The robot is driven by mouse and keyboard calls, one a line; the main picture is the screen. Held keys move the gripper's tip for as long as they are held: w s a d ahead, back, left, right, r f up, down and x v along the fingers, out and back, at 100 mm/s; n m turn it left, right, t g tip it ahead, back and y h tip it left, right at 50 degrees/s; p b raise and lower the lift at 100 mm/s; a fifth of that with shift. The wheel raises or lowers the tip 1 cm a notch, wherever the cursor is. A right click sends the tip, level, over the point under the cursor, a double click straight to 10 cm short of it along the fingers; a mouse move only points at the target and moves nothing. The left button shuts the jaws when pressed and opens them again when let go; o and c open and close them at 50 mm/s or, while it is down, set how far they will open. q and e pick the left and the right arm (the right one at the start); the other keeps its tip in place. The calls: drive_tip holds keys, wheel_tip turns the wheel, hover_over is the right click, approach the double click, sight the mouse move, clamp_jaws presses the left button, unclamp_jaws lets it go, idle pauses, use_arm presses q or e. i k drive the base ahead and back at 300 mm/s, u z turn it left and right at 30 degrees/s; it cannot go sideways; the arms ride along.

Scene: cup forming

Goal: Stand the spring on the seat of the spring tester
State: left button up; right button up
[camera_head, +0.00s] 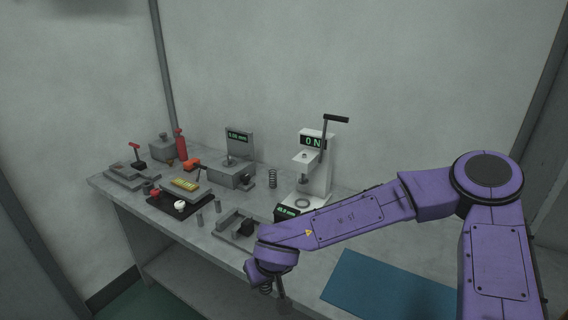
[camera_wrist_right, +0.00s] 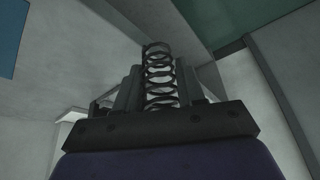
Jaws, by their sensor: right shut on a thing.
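The spring tester (camera_head: 318,172) is a white stand with a black lever on top and a display reading 0 N. Its seat (camera_head: 302,201) shows as a round ring on the base below the plunger. My right gripper (camera_head: 276,292) is low at the bench's front edge, in front of the tester and apart from it. It is shut on a dark coil spring (camera_wrist_right: 160,72), which stands between the fingers in the wrist view. In the head view the held spring (camera_head: 265,290) is partly hidden by the wrist. My left gripper is out of view.
A second spring (camera_head: 272,178) stands on the bench left of the tester. A grey fixture (camera_head: 236,228) and a black tray (camera_head: 166,203) lie to the left. A blue mat (camera_head: 385,292) lies right of the gripper.

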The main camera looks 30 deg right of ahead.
sight(302, 202)
drive_tip(key=z, duration=0.35)
drive_tip(key=i, duration=0.8)
drive_tip(key=z, duration=0.75)
